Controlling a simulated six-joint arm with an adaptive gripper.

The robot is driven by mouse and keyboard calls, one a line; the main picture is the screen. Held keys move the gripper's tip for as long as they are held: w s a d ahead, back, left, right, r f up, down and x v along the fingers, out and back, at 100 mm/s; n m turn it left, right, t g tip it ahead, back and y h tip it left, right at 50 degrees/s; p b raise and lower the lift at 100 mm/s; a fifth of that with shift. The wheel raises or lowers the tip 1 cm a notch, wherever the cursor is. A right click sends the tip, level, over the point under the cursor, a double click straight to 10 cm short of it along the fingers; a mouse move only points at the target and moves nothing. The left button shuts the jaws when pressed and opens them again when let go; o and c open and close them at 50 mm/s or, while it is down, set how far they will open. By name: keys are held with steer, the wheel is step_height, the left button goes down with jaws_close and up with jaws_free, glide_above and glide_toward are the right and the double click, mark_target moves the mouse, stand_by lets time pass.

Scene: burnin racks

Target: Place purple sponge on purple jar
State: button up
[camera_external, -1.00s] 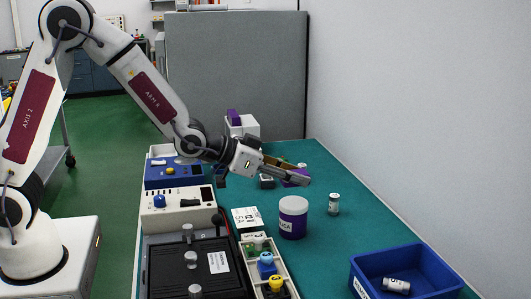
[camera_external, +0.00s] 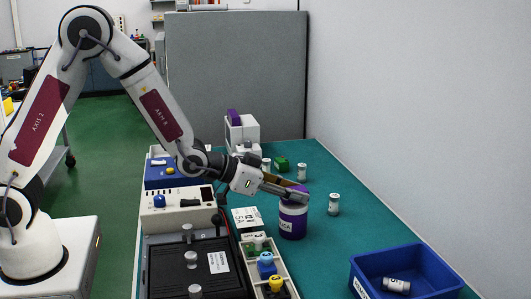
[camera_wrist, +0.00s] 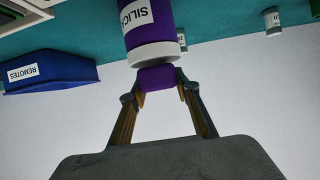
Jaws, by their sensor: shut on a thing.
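The purple jar (camera_external: 293,221) with a white label and white lid stands upright on the green table. It also shows upside down in the wrist view (camera_wrist: 150,27). My gripper (camera_external: 301,192) is shut on the purple sponge (camera_wrist: 157,79), which sits between the two fingertips. In the wrist view the sponge is right at the white lid (camera_wrist: 158,53) and overlaps its edge. I cannot tell whether it touches the lid.
A small white bottle (camera_external: 334,204) stands right of the jar. A blue bin (camera_external: 420,266) with a white bottle lying in it is at the front right. A tray with coloured knobs (camera_external: 252,262) is left of the jar. Several small items stand behind.

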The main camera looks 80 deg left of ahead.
steer(key=shift+f, duration=0.3)
steer(key=o, duration=0.9)
steer(key=shift+r, duration=0.15)
steer(key=shift+s+r, duration=0.25)
steer(key=shift+s, duration=0.05)
steer(key=v, duration=1.1)
steer(key=shift+s, duration=0.15)
stand_by(0.4)
